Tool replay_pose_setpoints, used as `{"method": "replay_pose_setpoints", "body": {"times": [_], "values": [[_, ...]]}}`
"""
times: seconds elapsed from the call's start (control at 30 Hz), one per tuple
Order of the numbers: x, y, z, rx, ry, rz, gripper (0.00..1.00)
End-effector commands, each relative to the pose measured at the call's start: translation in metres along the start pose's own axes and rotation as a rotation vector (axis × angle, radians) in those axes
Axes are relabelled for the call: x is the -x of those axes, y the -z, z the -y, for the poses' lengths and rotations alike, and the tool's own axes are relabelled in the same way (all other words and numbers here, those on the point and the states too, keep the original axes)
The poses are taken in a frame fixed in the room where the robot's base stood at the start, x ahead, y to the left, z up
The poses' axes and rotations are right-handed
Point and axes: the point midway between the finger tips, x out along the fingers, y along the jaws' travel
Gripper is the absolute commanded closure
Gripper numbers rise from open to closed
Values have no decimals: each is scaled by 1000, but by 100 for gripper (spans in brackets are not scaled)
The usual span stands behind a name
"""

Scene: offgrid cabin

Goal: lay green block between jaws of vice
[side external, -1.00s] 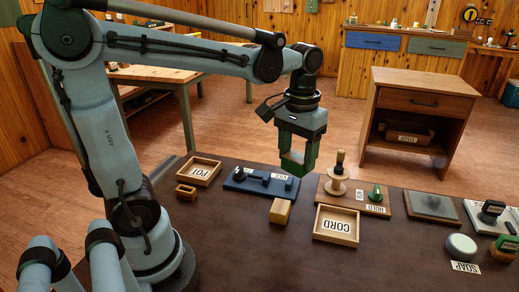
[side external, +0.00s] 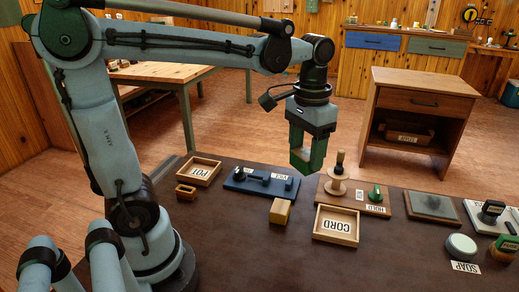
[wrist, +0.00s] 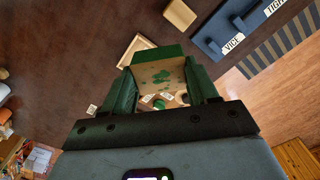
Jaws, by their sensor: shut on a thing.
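My gripper (side external: 307,158) is shut on the green block (side external: 299,153), which hangs in the air above the table, to the right of the vice. In the wrist view the green block (wrist: 157,53) spans between the fingertips of my gripper (wrist: 162,80); its near face is bare wood with green blotches. The vice (side external: 251,184) is a dark blue base with raised blocks and a label, at the table's back edge. The vice (wrist: 212,47) also shows at the upper right of the wrist view, apart from the block. The gap between its jaws is hard to make out.
A tan block (side external: 280,211) lies in front of the vice. A CORD tray (side external: 336,238) and a board with a wooden spindle (side external: 338,180) stand to the right. A POT tray (side external: 201,171) and small wooden piece (side external: 186,192) are left.

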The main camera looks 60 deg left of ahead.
Motion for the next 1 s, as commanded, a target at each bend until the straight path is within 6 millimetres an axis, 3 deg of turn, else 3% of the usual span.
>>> {"method": "replay_pose_setpoints", "body": {"times": [0.17, 1.0], "values": [[-2, 8, 16, 265, 0, 0, 76], [-15, 35, 127, 2034, 0, 0, 76]]}}
